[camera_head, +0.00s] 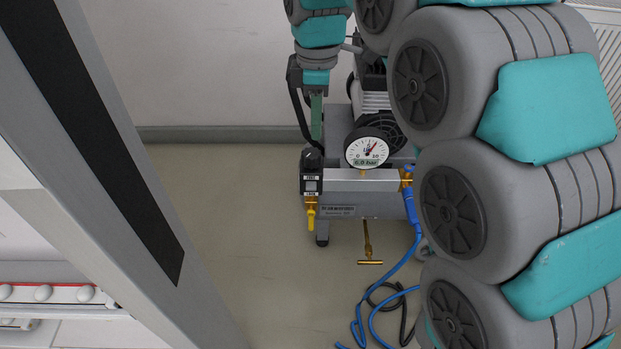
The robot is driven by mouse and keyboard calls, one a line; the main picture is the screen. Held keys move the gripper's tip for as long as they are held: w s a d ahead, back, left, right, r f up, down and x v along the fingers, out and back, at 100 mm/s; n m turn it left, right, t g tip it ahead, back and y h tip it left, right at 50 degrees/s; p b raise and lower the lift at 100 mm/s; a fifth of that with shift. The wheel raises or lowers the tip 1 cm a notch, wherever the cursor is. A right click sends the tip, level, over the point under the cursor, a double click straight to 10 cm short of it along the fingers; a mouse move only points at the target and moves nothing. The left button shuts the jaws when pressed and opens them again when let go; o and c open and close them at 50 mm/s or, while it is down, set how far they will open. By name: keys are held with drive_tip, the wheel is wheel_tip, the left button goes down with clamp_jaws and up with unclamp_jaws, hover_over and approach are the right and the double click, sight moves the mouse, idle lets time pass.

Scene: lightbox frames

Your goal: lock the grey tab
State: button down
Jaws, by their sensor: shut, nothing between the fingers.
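My gripper (314,138) hangs from the wrist at upper centre, its fingers shut and pointing down, seen nearly edge-on. Its tip is just above or behind a small black unit (304,163) on the left front of the compressor; I cannot tell if they touch. The black unit has small pale grey patches on its front face. I cannot make out for certain which part is the grey tab; it is too small or hidden.
A round gauge (366,152) and a grey manifold (352,180) stand right of the black unit. A blue hose (409,205) runs down to the floor. A brass T-shaped drain (368,248) hangs below. My large arm links fill the right side.

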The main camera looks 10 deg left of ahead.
sight(311, 186)
drive_tip(key=shift+w+a+f, duration=0.1)
drive_tip(key=shift+w+a, duration=0.05)
drive_tip(key=shift+a, duration=0.45)
wheel_tip(311, 186, down, 14)
drive_tip(key=shift+b, duration=0.65)
drive_tip(key=shift+f, duration=1.7)
wheel_tip(311, 186, up, 14)
drive_tip(key=p, duration=0.2)
drive_tip(key=shift+r, duration=0.15)
